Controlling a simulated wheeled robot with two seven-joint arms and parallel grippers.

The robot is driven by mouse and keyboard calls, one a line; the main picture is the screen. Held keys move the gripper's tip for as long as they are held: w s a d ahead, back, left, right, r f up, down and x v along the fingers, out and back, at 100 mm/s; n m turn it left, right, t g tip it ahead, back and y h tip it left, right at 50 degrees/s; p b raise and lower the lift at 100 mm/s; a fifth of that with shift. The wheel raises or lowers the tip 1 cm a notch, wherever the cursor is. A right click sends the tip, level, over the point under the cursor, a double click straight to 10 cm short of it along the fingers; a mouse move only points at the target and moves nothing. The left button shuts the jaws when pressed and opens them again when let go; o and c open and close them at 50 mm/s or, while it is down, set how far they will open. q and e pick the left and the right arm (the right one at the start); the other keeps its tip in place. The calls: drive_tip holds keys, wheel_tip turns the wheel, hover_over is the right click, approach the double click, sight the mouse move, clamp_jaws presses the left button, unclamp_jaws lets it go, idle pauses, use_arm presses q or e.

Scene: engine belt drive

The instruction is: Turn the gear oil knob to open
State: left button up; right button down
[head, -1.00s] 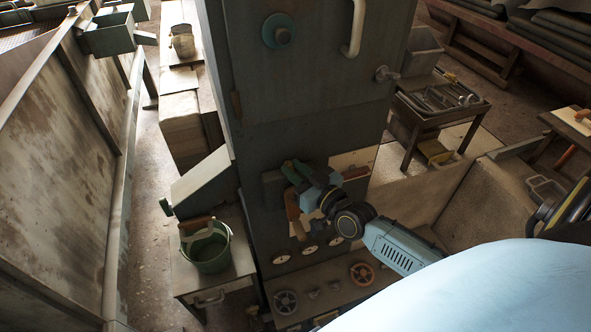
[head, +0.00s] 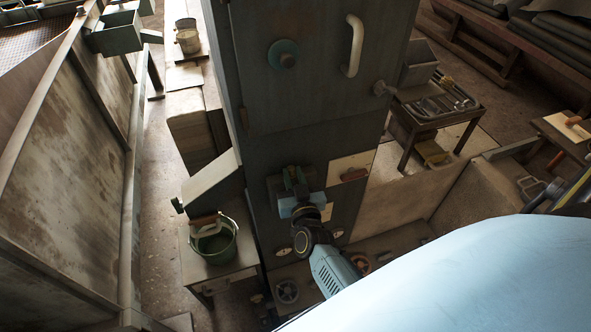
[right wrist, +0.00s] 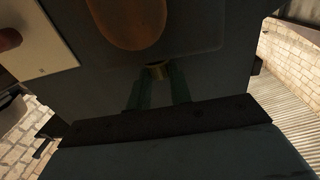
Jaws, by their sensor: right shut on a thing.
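My right gripper (head: 296,180) is at the dark cabinet's front panel, its arm reaching up from the lower right. In the right wrist view its two green fingers (right wrist: 159,92) point at the panel and are shut on a small brass-coloured part, which I take as the gear oil knob (right wrist: 158,70). Most of the knob is hidden by the fingers and the shade, so its turn angle cannot be read. An orange-brown oval part (right wrist: 130,18) shows just beyond it. My left gripper is not in view.
The tall dark cabinet (head: 310,110) has a white handle (head: 353,46) above. A pale plate with a red-brown piece (head: 354,175) is right of my gripper. A green bucket (head: 213,243) stands on a low table at left. Handwheels (head: 287,291) sit below.

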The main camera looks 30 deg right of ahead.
drive_tip(key=shift+w+a+m+g+h, duration=0.15)
drive_tip(key=shift+m+g+h, duration=0.15)
drive_tip(key=shift+m+h, duration=0.3)
drive_tip(key=shift+s+a+m+g+h, duration=0.15)
drive_tip(key=shift+m+g+h, duration=0.2)
drive_tip(key=shift+h, duration=0.35)
drive_tip(key=shift+w, duration=0.1)
drive_tip(key=c, duration=1.3)
unclamp_jaws()
drive_tip(key=shift+d, duration=0.15)
